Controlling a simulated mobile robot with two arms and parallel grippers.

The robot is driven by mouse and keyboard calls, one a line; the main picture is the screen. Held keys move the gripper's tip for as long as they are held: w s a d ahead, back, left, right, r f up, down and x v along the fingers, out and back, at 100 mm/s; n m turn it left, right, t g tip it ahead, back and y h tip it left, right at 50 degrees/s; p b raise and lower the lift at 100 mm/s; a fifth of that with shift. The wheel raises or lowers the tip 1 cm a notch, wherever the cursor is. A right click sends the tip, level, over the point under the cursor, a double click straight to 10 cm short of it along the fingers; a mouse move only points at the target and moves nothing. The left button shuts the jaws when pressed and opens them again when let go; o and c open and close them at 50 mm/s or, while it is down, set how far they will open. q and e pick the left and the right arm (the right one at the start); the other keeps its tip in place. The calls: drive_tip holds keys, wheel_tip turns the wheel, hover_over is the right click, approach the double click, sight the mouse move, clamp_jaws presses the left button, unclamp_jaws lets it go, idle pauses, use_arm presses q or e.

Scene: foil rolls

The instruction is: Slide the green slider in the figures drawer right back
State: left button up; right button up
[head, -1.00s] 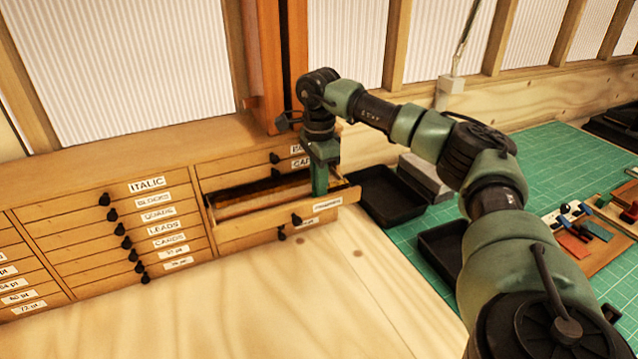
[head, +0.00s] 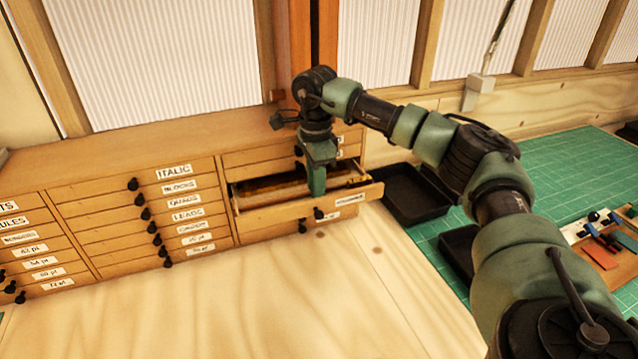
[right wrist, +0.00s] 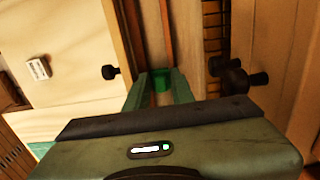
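The figures drawer (head: 285,213) is pulled partway out of the right-hand column of the cabinet. My right gripper (head: 316,190) reaches down from above into the drawer, just behind its front and above the knob. In the right wrist view the small bright green slider (right wrist: 161,80) sits between the two fingertips of my right gripper (right wrist: 160,76). It fills the narrow gap, and the fingers look closed on it. In the head view the slider is hidden by the gripper. My left gripper is not in view.
The wooden type cabinet (head: 130,185) has several shut, labelled drawers with black knobs. Black trays (head: 412,195) lie right of the open drawer on a green cutting mat (head: 560,165). The wooden bench top (head: 300,300) in front is clear.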

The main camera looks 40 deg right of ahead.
wheel_tip(320, 180, up, 7)
drive_tip(key=shift+a+r+b, duration=0.15)
drive_tip(key=shift+b, duration=1.1)
drive_tip(key=shift+r, duration=0.25)
